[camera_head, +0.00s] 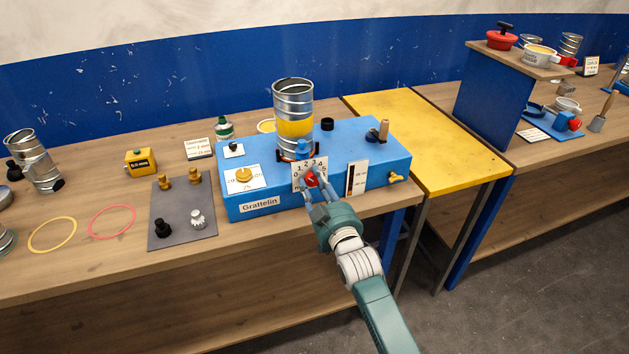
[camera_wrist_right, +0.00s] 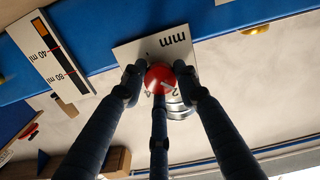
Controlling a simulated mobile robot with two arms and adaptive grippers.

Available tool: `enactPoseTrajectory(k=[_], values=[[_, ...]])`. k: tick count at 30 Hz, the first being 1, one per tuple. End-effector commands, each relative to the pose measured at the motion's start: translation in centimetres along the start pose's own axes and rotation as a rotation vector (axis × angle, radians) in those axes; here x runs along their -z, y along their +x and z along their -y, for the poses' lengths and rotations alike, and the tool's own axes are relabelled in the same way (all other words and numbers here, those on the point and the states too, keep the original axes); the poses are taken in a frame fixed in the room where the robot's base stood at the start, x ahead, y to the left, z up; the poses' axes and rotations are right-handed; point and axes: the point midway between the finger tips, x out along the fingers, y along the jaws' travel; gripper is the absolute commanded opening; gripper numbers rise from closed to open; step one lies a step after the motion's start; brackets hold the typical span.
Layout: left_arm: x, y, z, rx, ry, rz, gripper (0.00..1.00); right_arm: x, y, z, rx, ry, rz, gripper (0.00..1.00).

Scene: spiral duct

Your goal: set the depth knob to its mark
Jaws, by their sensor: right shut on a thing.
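The depth knob is a red round knob (camera_head: 311,180) on a white dial plate (camera_head: 300,170) numbered in mm, on the front of the blue machine (camera_head: 262,158) labelled Grattelin. My right gripper (camera_head: 318,190) is at the front of the machine with its fingers closed around the red knob. In the right wrist view the red knob (camera_wrist_right: 160,78) sits between the fingers of the gripper (camera_wrist_right: 162,88), with a pale pointer line on its face. The fingers cover part of the dial, so I cannot tell exactly which number the pointer meets. My left gripper is not in view.
A metal duct with a yellow band (camera_head: 294,110) stands on the machine. A second dial with a yellow knob (camera_head: 244,175) is left of it. A grey mat (camera_head: 180,228) with several knobs lies further left. The yellow table (camera_head: 430,135) at right is bare.

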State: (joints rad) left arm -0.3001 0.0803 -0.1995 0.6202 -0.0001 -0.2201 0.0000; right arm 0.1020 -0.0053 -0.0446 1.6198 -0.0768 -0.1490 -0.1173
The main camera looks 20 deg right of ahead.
Motion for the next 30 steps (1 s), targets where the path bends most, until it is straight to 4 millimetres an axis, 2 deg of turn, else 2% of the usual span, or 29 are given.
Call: enactPoseTrajectory(k=[6,15,30], values=[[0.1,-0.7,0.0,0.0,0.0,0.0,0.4,-0.3,-0.1,0.0,-0.001,0.196,0.008,0.04],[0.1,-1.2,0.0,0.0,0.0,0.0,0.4,-0.4,-0.1,0.1,-0.001,0.402,0.009,0.04],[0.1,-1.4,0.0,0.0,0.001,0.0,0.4,-0.6,-0.1,0.3,0.0,0.522,0.013,0.04]])
